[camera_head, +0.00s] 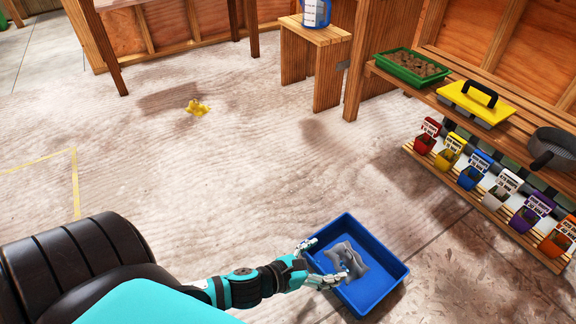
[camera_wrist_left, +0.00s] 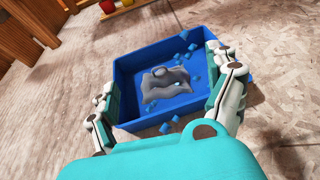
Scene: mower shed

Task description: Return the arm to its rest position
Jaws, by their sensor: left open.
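My left gripper (camera_head: 327,262) reaches in from the left and is over the near left part of a blue tray (camera_head: 385,293) on the floor. In the left wrist view the two fingers of the left gripper (camera_wrist_left: 165,95) stand wide apart with nothing between them. A crumpled grey piece (camera_head: 350,258) lies in the tray beyond the fingers, and it also shows in the left wrist view (camera_wrist_left: 155,84). Small blue bits (camera_wrist_left: 193,57) are scattered around it. My right gripper is not in view.
A low wooden shelf (camera_head: 445,95) on the right holds a green tray (camera_head: 412,66), a yellow-lidded item (camera_head: 476,102), a dark pan (camera_head: 552,148) and several coloured bins. A yellow crumpled piece (camera_head: 197,108) lies on the floor. A wooden stool (camera_head: 316,36) stands behind. Floor left of the tray is clear.

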